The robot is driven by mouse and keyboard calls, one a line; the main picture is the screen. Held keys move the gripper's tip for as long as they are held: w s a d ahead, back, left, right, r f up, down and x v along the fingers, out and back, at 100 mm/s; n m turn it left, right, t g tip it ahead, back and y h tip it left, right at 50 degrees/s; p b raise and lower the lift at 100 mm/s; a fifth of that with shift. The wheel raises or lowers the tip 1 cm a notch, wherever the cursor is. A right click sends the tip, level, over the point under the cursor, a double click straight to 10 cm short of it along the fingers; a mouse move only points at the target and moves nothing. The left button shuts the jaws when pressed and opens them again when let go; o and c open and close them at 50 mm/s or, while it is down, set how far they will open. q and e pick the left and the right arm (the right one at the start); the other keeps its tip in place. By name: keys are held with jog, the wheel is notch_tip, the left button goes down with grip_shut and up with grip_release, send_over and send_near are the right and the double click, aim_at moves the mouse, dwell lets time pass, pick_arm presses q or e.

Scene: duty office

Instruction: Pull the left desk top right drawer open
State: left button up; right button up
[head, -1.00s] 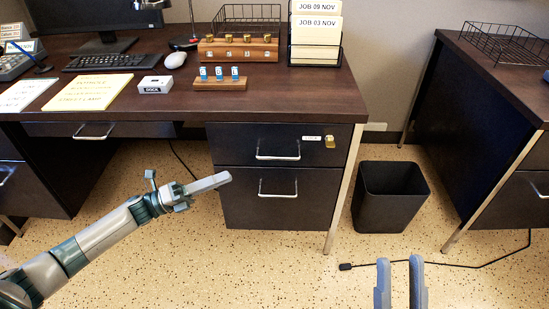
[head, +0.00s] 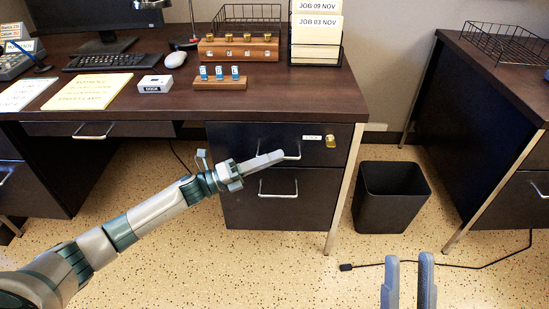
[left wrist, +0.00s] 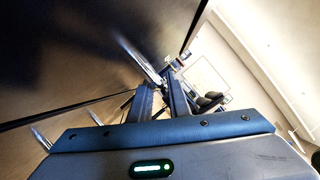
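The left desk's top right drawer (head: 226,139) is dark and closed, with a small white label and a brass padlock-like piece (head: 330,141) at its right. Its silver bar handle (head: 298,150) is partly hidden behind my left gripper (head: 282,156). In the head view the fingertips overlap the handle; I cannot tell whether they touch it. The left wrist view shows the left gripper's two fingers (left wrist: 160,92) apart, with a bright metal bar (left wrist: 138,58) near their tips. My right gripper (head: 409,262) is open and empty over the floor, lower right.
The lower drawer (head: 285,215) with its own handle is closed. A black waste bin (head: 391,197) stands right of the desk leg (head: 344,190). A second desk (head: 480,130) is at the right. A cable lies on the floor. The floor before the drawers is clear.

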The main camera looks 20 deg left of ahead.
pick_arm(q)
jog(key=shift+w+d, duration=0.2)
jog(key=shift+d, duration=0.15)
grip_shut()
dwell(1.3)
